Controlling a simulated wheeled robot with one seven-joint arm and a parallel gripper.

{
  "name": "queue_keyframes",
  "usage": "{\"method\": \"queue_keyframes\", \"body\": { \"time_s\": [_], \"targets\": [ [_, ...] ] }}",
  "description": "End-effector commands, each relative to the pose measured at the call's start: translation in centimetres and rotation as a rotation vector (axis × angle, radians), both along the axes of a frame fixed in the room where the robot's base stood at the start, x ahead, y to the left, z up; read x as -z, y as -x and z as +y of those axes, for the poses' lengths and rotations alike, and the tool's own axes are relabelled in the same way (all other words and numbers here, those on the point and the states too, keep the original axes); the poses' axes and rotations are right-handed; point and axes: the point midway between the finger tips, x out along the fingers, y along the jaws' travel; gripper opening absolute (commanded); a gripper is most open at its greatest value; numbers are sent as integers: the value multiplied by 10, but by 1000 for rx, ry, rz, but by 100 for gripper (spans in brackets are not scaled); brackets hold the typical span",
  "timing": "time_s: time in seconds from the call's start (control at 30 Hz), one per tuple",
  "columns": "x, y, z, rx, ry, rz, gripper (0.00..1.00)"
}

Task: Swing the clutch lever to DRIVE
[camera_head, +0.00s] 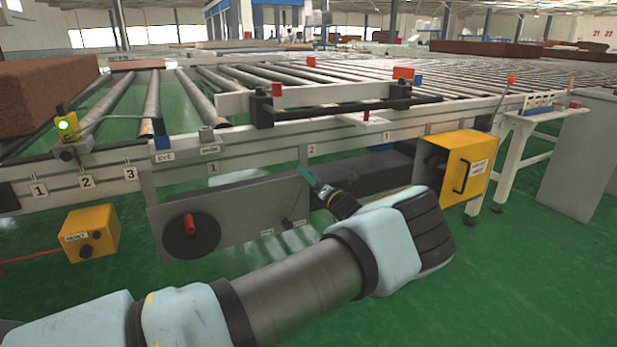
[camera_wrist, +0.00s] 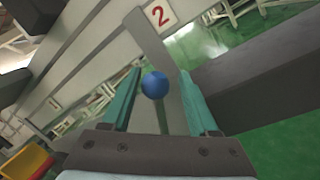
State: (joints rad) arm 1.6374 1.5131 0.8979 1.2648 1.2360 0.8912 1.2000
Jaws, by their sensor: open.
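The lever shows in the wrist view as a blue ball knob (camera_wrist: 154,84) on a thin greenish stalk. The knob appears between the two teal fingers of my gripper (camera_wrist: 161,72), with visible space on both sides. My gripper (camera_head: 309,177) is open, in front of the conveyor's side near the plate marked 2. In the head view the knob is hidden or too small to make out. Two small labels (camera_head: 267,232) sit low on the grey panel (camera_head: 245,205); their words cannot be read.
A black disc with a red handle (camera_head: 190,225) is on the panel's left. A yellow box (camera_head: 466,168) hangs at right, and another yellow box (camera_head: 91,233) stands at lower left. The roller conveyor (camera_head: 280,77) runs behind. Green floor (camera_head: 540,270) is clear at right.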

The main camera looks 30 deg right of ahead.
Motion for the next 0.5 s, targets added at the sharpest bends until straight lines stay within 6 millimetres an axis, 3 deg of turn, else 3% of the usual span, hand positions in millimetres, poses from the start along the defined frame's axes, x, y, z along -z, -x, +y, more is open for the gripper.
{"method": "queue_keyframes", "body": {
  "time_s": [0.33, 0.5],
  "targets": [
    [0, 0, 2, -4, 2, -1, 71],
    [2, 17, 1, -3, 1, 0, 71]
  ]
}}
